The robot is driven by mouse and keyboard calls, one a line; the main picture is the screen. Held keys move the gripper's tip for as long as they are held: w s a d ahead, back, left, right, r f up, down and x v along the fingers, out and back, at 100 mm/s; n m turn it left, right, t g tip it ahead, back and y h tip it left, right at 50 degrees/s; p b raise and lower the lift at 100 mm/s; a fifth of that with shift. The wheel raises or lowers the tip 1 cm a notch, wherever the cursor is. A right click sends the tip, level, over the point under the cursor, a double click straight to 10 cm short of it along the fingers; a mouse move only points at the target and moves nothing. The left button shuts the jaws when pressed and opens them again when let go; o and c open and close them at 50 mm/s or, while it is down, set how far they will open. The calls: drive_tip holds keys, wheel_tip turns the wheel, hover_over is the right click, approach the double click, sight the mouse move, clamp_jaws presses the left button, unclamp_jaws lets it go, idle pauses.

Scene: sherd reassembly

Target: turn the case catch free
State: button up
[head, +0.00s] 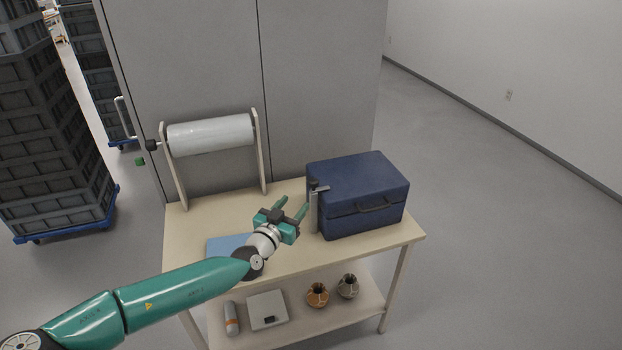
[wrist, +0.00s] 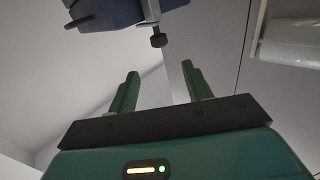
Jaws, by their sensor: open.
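The dark blue case (head: 358,195) stands on the right part of the bench top, lid down, with a dark handle (head: 374,204) on its front. A grey metal catch (head: 313,214) with a dark knob runs upright at its left front corner. The wrist view shows part of the case (wrist: 108,12) at the top, and the catch's knob (wrist: 158,40) beyond my fingertips, apart from them. My gripper (head: 291,207) is open and empty, left of the catch; its two green fingers also show in the wrist view (wrist: 160,70). How the catch engages the case is too small to tell.
A roll of clear film (head: 210,134) stands on a frame at the bench's back left. A light blue pad (head: 228,245) lies partly behind my arm. The lower shelf (head: 340,324) holds two small pots, a pale scale-like box and a cylinder. The bench's front right is clear.

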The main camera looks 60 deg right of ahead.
sight(311, 183)
drive_tip(key=d, duration=1.3)
drive_tip(key=shift+d, duration=0.1)
drive_tip(key=c, duration=1)
